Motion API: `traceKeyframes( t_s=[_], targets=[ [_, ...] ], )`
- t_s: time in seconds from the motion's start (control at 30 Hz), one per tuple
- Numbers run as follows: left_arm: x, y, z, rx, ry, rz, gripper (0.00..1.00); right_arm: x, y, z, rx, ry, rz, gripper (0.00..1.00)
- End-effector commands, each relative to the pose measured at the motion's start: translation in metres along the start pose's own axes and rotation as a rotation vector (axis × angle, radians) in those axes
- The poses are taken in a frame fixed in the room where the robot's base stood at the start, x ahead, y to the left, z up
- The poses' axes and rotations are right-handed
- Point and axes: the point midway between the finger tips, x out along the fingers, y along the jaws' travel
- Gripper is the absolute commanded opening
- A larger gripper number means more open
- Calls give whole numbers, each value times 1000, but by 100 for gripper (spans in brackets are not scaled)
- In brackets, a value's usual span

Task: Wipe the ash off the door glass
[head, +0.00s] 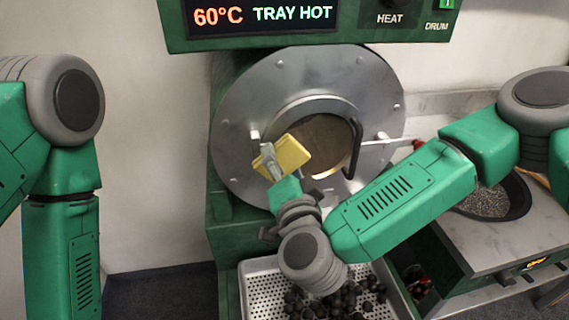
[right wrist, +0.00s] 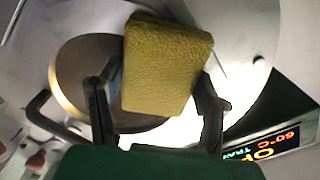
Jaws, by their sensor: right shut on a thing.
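The round door glass (head: 328,148) sits in the middle of a grey metal door (head: 240,110) and looks brownish and dull. A black curved handle (head: 354,150) is at its right. My right gripper (head: 268,162) is shut on a yellow sponge (head: 292,152), in front of the left part of the glass. In the right wrist view the sponge (right wrist: 165,65) is between the two fingers and covers part of the glass (right wrist: 85,70). I cannot tell whether the sponge touches the glass. My left arm is at the left, its gripper out of view.
A display (head: 262,16) above the door reads 60°C TRAY HOT. A perforated tray (head: 254,284) with dark chestnuts (head: 335,303) is below the door. A pan of grey granules (head: 490,200) is in the counter (head: 495,245) at right.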

Motion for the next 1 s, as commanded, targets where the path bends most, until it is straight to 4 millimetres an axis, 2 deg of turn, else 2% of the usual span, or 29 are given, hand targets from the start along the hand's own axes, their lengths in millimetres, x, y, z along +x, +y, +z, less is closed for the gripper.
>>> traceKeyframes(
  t_s=[0.57, 1.0],
  targets=[
    [0, 0, 0, 0, 0, 0, 55, 9, 1, -1, 0, 1, 0, 35],
    [-7, 0, 0, 0, 0, 0, 55, 8, 21, -27, -1, 2, 1, 35]
  ],
)
